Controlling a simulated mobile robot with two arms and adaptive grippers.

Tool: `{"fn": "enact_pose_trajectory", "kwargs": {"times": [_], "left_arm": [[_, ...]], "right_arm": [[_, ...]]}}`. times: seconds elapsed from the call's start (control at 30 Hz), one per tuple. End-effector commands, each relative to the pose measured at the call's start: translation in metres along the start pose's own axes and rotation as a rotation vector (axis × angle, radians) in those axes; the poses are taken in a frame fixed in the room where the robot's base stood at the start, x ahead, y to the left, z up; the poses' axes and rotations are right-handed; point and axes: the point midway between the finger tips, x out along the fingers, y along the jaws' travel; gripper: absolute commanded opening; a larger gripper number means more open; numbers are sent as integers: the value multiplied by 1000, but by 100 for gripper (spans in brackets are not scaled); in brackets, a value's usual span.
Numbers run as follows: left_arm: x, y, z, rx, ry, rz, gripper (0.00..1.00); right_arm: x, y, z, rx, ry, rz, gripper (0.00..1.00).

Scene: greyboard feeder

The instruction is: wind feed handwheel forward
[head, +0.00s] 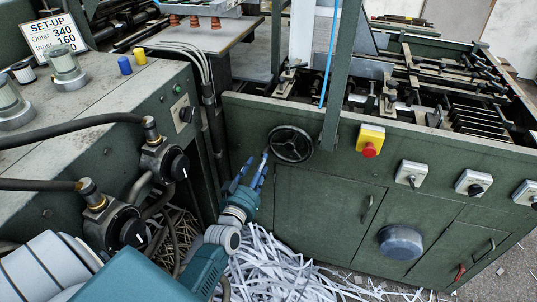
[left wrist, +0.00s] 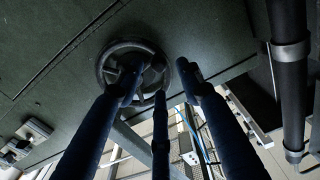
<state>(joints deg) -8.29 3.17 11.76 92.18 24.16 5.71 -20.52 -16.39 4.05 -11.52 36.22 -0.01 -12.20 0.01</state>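The feed handwheel (head: 290,144) is a dark round wheel with a rim and spokes on the front of the green machine. It also shows in the left wrist view (left wrist: 118,48), partly hidden by a finger. My left gripper (head: 257,163) has blue fingers and is just left of and below the wheel in the head view. In the left wrist view the fingers (left wrist: 158,75) stand apart with nothing between them. My right gripper is not in view.
A yellow box with a red button (head: 370,140) and switch boxes (head: 411,174) are right of the wheel. A green upright (head: 341,80) stands close beside it. Paper strips (head: 275,265) lie on the floor below. A green cabinet with black knobs (head: 130,230) is at left.

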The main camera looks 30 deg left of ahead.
Motion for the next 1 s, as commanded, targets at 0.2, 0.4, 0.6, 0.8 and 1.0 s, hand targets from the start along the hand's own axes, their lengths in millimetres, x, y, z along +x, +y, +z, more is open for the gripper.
{"fn": "enact_pose_trajectory", "kwargs": {"times": [0.2,0.4,0.6,0.8,1.0], "left_arm": [[41,0,-1,1,1,0,37],[61,0,0,1,-1,0,37],[64,0,1,1,-1,1,37],[64,0,1,1,-1,1,25],[64,0,0,0,-1,1,0]], "right_arm": [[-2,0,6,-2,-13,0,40],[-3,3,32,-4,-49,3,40],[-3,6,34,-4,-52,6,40],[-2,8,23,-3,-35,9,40],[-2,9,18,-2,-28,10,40]]}}
